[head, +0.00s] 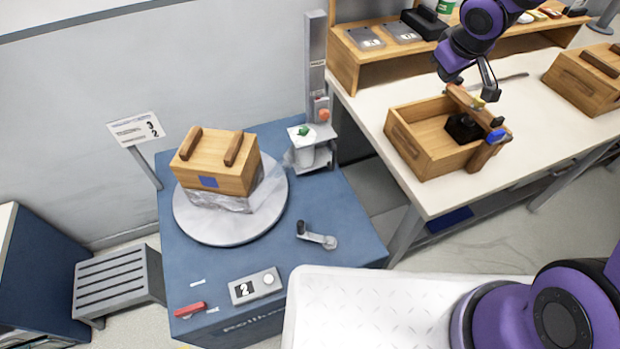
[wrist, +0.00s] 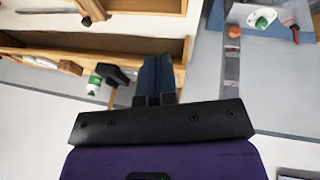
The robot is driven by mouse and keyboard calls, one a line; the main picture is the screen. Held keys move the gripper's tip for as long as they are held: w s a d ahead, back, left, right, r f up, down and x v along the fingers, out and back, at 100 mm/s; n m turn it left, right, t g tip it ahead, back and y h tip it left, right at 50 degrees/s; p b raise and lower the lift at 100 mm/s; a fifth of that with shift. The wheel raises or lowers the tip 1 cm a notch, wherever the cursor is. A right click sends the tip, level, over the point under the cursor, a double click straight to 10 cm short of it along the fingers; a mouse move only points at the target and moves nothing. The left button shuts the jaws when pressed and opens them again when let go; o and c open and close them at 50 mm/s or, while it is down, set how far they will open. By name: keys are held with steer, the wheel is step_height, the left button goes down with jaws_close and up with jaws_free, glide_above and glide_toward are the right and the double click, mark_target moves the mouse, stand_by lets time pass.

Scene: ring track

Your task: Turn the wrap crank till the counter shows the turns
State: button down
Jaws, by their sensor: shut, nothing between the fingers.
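The wrap crank (head: 318,237), a grey arm with a dark knob, sits on the blue wrapping machine (head: 345,215). The counter (head: 256,287) is a grey box near the machine's front edge; its dark window seems to show a 2. A wooden crate (head: 215,163) with film around its lower part stands on the round turntable (head: 230,228). A sign (head: 136,129) behind it bears digits too small to read surely. My gripper (head: 490,92) is at the upper right, over the white table, well away from the crank. In the wrist view its fingers (wrist: 156,84) are together and empty.
An open wooden box (head: 407,145) with a dark tool stands on the white table (head: 440,200). The machine's mast (head: 316,65) rises beside the table. A red lever (head: 190,309) lies at the machine's front left. The space above the crank looks clear.

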steer(key=s+a+f+n+g+y, duration=0.1)
steer(key=a+f+y, duration=0.1)
steer(key=a+f, duration=0.5)
steer(key=a+f+n+g+y, duration=0.1)
steer(key=a+f+n+g, duration=0.1)
steer(key=f, duration=0.8)
steer(key=s+a+f+n+g+y, duration=0.1)
steer(key=a+f+y, duration=0.1)
steer(key=a+f, duration=0.5)
steer(key=s+a+f+g+y, duration=0.1)
steer(key=s+a+f, duration=0.1)
steer(key=f, duration=0.4)
steer(key=s+a+f, duration=0.3)
steer(key=f, duration=0.3)
steer(key=s+a+f+n+g+y, duration=0.1)
steer(key=s+a+f, duration=0.2)
steer(key=f, duration=0.3)
steer(key=shift+a+f+g+y, duration=0.1)
steer(key=shift+a+g+y, duration=0.2)
steer(key=shift+a, duration=0.05)
steer(key=shift+s+a, duration=0.9)
steer(key=shift+s, duration=0.2)
steer(key=shift+s+a, duration=0.35)
steer(key=shift+s, duration=0.1)
